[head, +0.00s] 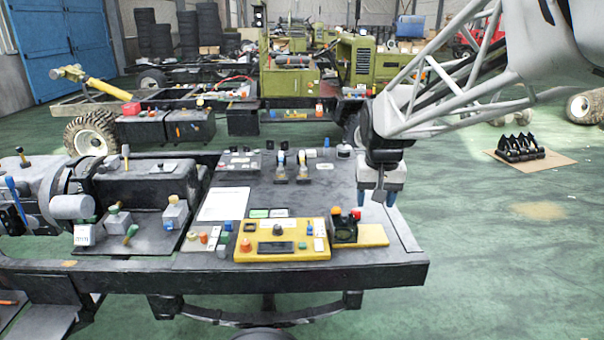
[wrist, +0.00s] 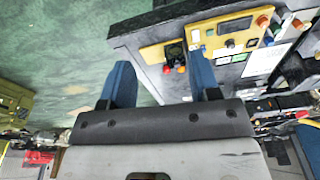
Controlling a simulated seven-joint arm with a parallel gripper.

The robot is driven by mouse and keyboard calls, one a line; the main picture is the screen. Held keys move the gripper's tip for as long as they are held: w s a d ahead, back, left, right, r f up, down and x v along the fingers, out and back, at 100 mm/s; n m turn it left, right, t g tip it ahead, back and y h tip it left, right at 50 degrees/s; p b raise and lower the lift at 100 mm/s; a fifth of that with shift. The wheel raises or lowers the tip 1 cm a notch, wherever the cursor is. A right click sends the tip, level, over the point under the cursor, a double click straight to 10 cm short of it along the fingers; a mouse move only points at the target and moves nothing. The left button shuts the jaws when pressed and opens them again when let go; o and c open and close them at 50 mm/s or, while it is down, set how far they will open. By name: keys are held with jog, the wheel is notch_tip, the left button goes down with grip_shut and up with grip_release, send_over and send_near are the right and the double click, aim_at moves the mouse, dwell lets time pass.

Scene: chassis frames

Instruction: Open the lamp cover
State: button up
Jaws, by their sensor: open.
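I see no part that I can clearly name as the lamp cover. A small black box (head: 343,230) with an orange and a red round top stands on the right end of a yellow control panel (head: 284,252), at the right of the dark table. The box also shows in the wrist view (wrist: 175,54), beyond and between my finger ends. My gripper (head: 377,197) is open and empty, with blue fingers pointing down. It is above the table's right side, to the right of the box and apart from it. Both fingers also show in the wrist view (wrist: 161,75).
The dark table (head: 395,268) has a white sheet (head: 224,204) left of the panel and small switches at the back. Machinery with levers (head: 120,210) fills the left. Right of the table is open green floor, with a flat brown board (head: 545,165) farther off.

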jog(key=w+f, duration=0.3)
jog(key=w, duration=1)
jog(key=m+g, duration=0.2)
send_over(344, 214)
jog(key=f, duration=2)
jog(key=shift+s+d+f, duration=0.1)
jog(key=shift+s+f, duration=0.15)
jog(key=shift+f, duration=0.1)
jog(key=shift+w+f, duration=0.3)
jog(key=shift+f, duration=0.15)
jog(key=shift+f, duration=3.85)
